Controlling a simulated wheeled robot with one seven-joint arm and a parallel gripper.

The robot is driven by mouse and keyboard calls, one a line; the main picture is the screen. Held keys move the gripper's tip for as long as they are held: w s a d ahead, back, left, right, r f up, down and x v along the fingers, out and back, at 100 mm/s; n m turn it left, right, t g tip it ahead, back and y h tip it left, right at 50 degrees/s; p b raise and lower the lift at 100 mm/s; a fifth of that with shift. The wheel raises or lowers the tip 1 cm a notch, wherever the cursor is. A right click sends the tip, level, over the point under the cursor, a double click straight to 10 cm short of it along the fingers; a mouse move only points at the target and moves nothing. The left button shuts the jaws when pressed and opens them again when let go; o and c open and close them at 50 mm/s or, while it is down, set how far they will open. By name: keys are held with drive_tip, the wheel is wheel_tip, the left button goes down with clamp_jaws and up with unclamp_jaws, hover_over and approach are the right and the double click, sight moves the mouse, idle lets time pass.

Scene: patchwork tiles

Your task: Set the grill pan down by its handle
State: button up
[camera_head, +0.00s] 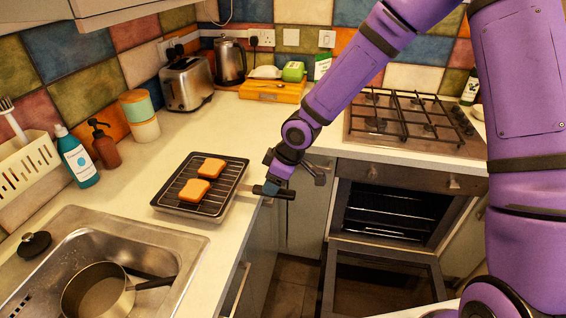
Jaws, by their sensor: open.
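The grill pan (233,203) rests flat on the counter left of the corner, near the counter's front edge. Two slices of toast (211,168) lie on its wire rack. Its right side faces my gripper. My gripper (274,184) is at the counter's front edge, just right of the pan, where the handle meets the pan's side. The jaws are open. The dark handle (257,190) is partly hidden by the dark fingers, and I cannot tell whether they touch it.
A sink (186,243) with a saucepan (97,291) lies at front left. Counter behind the pan is clear.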

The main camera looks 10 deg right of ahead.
drive_tip(key=v, duration=0.7)
drive_tip(key=shift+r, duration=0.25)
drive_tip(key=s+d+r+m+t+h, duration=0.1)
drive_tip(key=s+d+r+m+h, duration=0.25)
drive_tip(key=d+r, duration=0.35)
drive_tip(key=s+d+r+m+t+h, duration=0.1)
drive_tip(key=s+d+r+m+h, duration=0.2)
drive_tip(key=d+r, duration=0.45)
drive_tip(key=s+d+r+m+y, duration=0.1)
drive_tip(key=s+d+r+m, duration=0.2)
drive_tip(key=s, duration=0.6)
drive_tip(key=s+d+r+m+t+y, duration=0.1)
drive_tip(key=s+d+r+m, duration=0.3)
drive_tip(key=s, duration=0.5)
drive_tip(key=shift+s+d+r+t, duration=0.25)
drive_tip(key=shift+d+r, duration=0.3)
drive_tip(key=shift+r, duration=0.85)
